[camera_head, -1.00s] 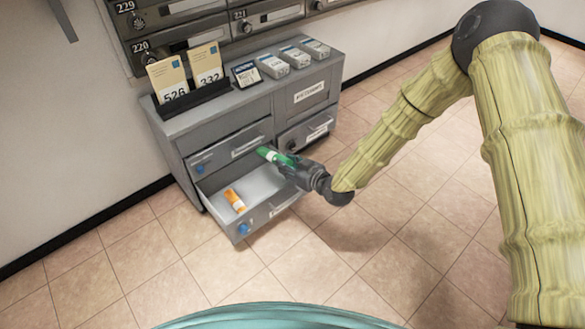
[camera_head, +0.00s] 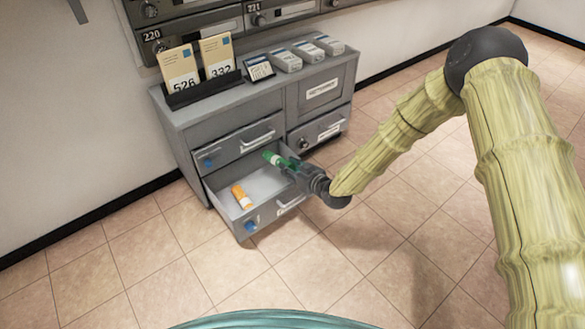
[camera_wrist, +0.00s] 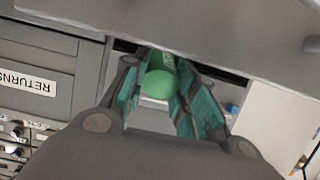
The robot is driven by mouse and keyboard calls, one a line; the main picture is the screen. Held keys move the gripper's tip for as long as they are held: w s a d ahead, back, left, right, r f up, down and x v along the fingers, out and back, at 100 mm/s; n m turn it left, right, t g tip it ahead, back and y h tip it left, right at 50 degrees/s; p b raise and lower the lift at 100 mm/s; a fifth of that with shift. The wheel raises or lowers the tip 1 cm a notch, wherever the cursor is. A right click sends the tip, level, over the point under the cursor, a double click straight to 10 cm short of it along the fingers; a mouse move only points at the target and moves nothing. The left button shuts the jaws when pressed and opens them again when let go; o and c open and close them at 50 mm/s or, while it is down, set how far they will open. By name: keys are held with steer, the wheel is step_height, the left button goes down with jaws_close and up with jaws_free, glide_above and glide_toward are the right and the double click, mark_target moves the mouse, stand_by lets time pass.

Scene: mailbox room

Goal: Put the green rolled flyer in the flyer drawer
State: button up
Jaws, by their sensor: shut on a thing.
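The green rolled flyer (camera_head: 274,158) is held in my gripper (camera_head: 286,164) over the right side of the open lower drawer (camera_head: 262,214). In the wrist view the flyer's rounded green end (camera_wrist: 158,84) shows between the two fingers of my gripper (camera_wrist: 166,90), which are shut on it. The flyer is tilted and points left, toward the drawer's interior. I cannot tell whether it touches the drawer floor. An orange roll (camera_head: 242,197) with a white band lies inside the drawer at the left.
The grey cabinet (camera_head: 225,112) carries a rack with cards 526 (camera_head: 180,72) and 332 (camera_head: 217,56), a small sign (camera_head: 259,69) and several grey boxes (camera_head: 306,50). The upper drawer (camera_head: 238,140) is shut just above the open one. Tiled floor in front is clear.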

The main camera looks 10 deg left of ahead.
steer(key=shift+f, duration=0.1)
steer(key=o, duration=1.1)
steer(key=shift+c, duration=0.2)
steer(key=v, duration=1.2)
steer(key=shift+s+f, duration=0.1)
